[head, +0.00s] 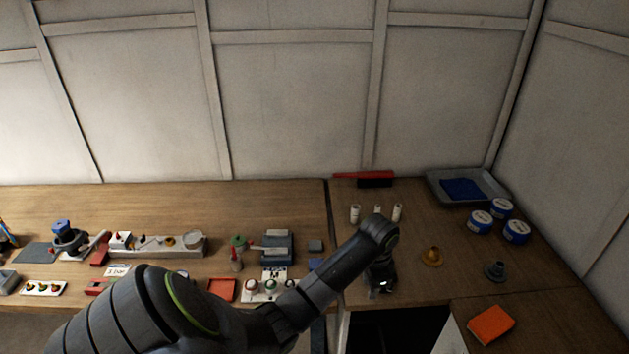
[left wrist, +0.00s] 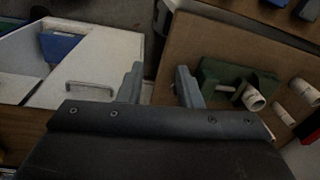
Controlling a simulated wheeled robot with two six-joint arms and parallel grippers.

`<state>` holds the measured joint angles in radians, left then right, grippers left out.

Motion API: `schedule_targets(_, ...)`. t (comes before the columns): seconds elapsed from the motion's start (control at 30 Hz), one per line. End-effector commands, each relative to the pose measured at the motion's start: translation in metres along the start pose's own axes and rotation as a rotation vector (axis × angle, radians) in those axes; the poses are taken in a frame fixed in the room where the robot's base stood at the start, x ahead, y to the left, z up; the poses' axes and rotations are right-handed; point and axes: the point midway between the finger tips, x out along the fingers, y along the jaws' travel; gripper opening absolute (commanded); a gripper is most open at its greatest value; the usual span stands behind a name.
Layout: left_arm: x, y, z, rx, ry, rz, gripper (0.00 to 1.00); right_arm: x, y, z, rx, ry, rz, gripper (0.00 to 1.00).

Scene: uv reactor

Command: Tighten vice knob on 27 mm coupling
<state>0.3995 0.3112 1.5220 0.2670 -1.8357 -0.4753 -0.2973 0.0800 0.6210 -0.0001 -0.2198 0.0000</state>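The green vice (left wrist: 208,74) shows in the left wrist view, to the right of my fingers, with a pale rod (left wrist: 225,90) at its opening. A white hollow coupling (left wrist: 253,98) is at its right end; I cannot tell whether the vice clamps it. The knob cannot be made out. My left gripper (left wrist: 160,86) has its two fingers apart with nothing between them, beside the vice. In the head view the left gripper (head: 381,287) is over the front of the right bench, and I cannot make out the vice there. My right gripper is in neither view.
White cylinders (head: 355,214) stand behind my left arm. A grey tray (head: 440,180) is at the back. The left bench is crowded.

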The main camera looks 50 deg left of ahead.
Motion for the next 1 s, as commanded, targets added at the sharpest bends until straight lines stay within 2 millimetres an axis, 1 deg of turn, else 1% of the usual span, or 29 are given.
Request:
schedule_targets(0.03,0.006,0.007,0.008,-0.012,0.003,-0.003,0.32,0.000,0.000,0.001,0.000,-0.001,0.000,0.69)
schedule_targets(0.1,0.013,0.015,0.018,-0.031,0.009,-0.009,0.32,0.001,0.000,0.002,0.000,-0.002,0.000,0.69)
schedule_targets(0.5,0.041,0.059,0.075,-0.154,0.054,-0.046,0.32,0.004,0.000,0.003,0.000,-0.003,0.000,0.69)
schedule_targets(0.93,0.068,0.104,0.138,-0.311,0.104,-0.078,0.32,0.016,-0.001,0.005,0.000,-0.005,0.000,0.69)
schedule_targets(1.0,0.076,0.110,0.147,-0.334,0.109,-0.083,0.32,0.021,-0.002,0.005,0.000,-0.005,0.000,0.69)
